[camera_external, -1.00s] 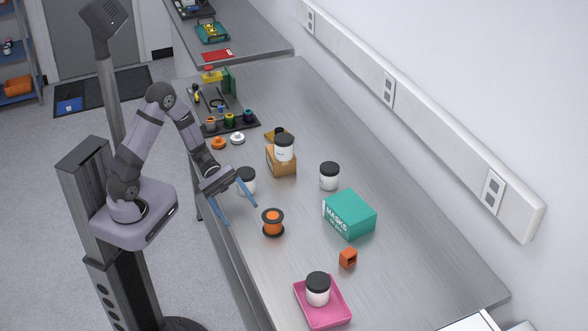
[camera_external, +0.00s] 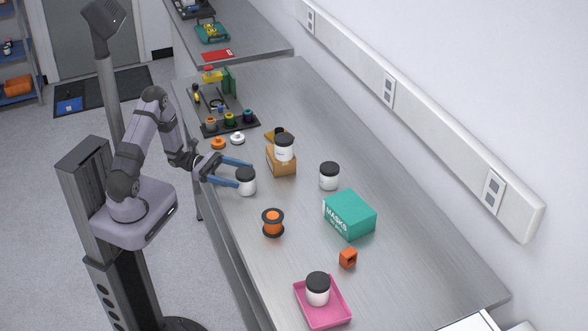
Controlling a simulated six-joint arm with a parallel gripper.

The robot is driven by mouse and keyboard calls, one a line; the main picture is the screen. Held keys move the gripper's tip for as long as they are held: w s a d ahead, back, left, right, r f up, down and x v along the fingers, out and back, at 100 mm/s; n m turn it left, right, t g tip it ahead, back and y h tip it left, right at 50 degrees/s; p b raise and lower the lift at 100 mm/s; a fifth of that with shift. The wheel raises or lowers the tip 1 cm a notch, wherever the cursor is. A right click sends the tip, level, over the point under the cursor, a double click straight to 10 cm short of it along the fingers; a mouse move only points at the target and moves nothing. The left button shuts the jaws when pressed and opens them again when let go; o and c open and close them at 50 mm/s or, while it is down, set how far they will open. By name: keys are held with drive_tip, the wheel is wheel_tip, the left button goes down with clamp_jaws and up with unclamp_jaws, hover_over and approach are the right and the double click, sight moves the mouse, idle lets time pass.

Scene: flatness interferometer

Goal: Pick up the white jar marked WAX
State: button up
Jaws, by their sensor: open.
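Several white jars with black lids stand upright in view, and I cannot read WAX on any of them. One jar (camera_external: 246,183) stands on the bench near its front edge, beside my gripper. Another jar (camera_external: 284,149) is on top of a cardboard box (camera_external: 282,164). A third jar (camera_external: 329,178) stands on the bench further right, and another jar (camera_external: 317,291) stands in a pink tray (camera_external: 340,312). My gripper (camera_external: 243,173) is open, its blue fingers pointing right at the front-edge jar, with their tips close to it. I cannot tell whether they touch it.
An orange spool (camera_external: 273,223) stands in front of the front-edge jar. A green MASKS box (camera_external: 349,214) and a small orange block (camera_external: 348,258) are to the right. A black tray (camera_external: 243,126) with small coloured items lies behind. Bare metal bench lies between.

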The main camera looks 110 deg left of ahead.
sight(254, 178)
drive_tip(key=shift+w, duration=0.8)
drive_tip(key=shift+w+r+p, duration=0.15)
drive_tip(key=shift+w+p, duration=0.15)
drive_tip(key=shift+p, duration=0.2)
drive_tip(key=w+p, duration=0.1)
drive_tip(key=w, duration=0.2)
drive_tip(key=shift+w+a+p, duration=0.1)
drive_tip(key=shift+a+p, duration=0.05)
drive_tip(key=shift+p, duration=0.2)
drive_tip(key=shift+w, duration=0.65)
drive_tip(key=c, duration=1.3)
